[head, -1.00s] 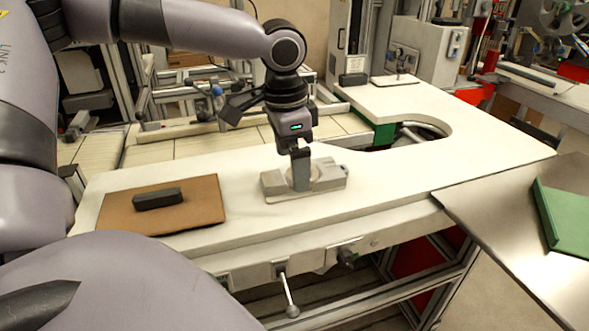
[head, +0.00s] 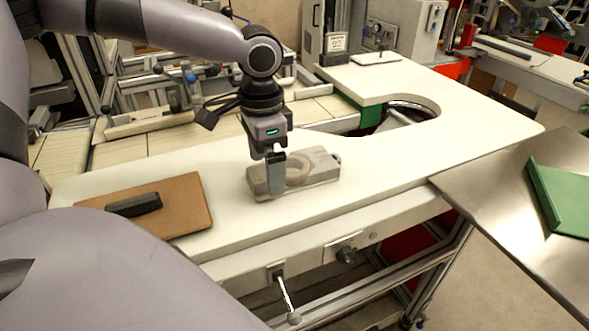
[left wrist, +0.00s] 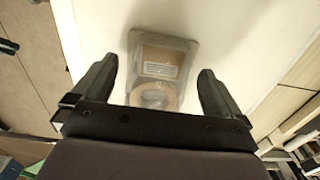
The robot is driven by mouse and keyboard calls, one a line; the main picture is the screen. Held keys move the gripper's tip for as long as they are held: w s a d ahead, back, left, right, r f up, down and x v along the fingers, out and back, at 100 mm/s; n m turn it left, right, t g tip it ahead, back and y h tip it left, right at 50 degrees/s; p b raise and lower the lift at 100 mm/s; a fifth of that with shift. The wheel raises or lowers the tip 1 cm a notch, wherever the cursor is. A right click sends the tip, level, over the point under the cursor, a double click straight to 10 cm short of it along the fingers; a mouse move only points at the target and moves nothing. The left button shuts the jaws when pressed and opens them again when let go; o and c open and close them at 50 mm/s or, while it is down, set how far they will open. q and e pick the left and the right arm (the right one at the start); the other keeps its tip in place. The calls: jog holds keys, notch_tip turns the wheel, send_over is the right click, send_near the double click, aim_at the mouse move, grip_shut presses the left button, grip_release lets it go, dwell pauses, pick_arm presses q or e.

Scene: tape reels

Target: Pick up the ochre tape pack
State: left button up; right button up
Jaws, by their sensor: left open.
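The tape pack (head: 322,166) lies flat on the white worktop. It is a pale grey-beige, see-through-looking pack with a round tan reel inside. The left wrist view shows the pack (left wrist: 161,55) with a light label and the tan ring near its lower end. My left gripper (head: 275,178) is above and at the near-left part of the pack, pointing down. In the left wrist view my open left gripper (left wrist: 157,70) has one finger on each side of the pack, with visible gaps. Whether the fingertips reach down beside it is unclear. My right gripper does not show.
A brown board (head: 186,211) with a black block-like handle (head: 134,205) lies left of the pack. A steel surface (head: 480,188) with a green angled piece (head: 545,192) is at the right. The white worktop (head: 400,155) is clear between them.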

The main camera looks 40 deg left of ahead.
pick_arm(q)
jog(key=shift+f, duration=0.95)
jog(key=c, duration=0.9)
jog(key=shift+r, duration=0.1)
notch_tip(320, 180, up, 20)
jog(key=p, duration=0.2)
jog(key=shift+d, duration=0.1)
